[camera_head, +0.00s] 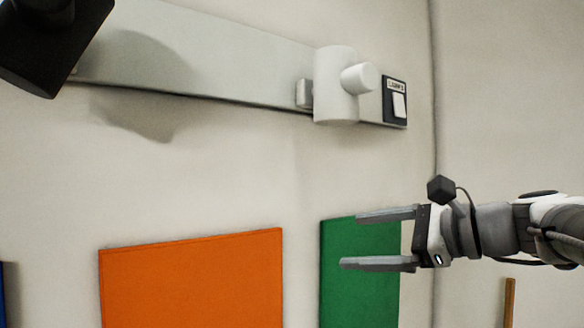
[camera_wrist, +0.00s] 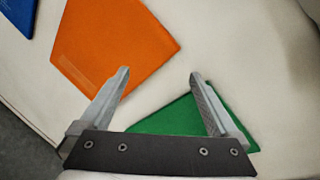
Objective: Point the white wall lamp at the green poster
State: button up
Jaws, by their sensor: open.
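The white wall lamp (camera_head: 336,88) is a cylinder with a round knob, mounted near the right end of a pale wall rail. The green poster (camera_head: 350,285) is on the wall below the lamp, partly covered by my gripper. The green poster also shows in the wrist view (camera_wrist: 178,119), between and behind the fingers. My gripper (camera_head: 352,240) is open and empty, in front of the green poster and below the lamp, apart from it. My gripper's two fingers also show in the wrist view (camera_wrist: 160,75). The lamp is not in the wrist view.
An orange poster (camera_head: 190,282) is left of the green one, with a blue poster (camera_wrist: 19,12) further left. A black lamp (camera_head: 45,45) is on the rail's left part. A switch plate (camera_head: 395,101) is right of the white lamp. A wooden strip (camera_head: 509,303) is at lower right.

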jog(key=w+d+r+m+t+y, duration=0.35)
jog(key=d+r, duration=0.35)
jog(key=r, duration=0.3)
jog(key=m+t+h, duration=0.1)
jog(key=m+t, duration=0.3)
send_near(371, 80)
jog(key=shift+g, duration=0.25)
jog(key=p+x, duration=0.5)
jog(key=x, duration=0.6)
jog(key=shift+w+r, duration=0.1)
jog(key=shift+r, duration=0.15)
grip_shut()
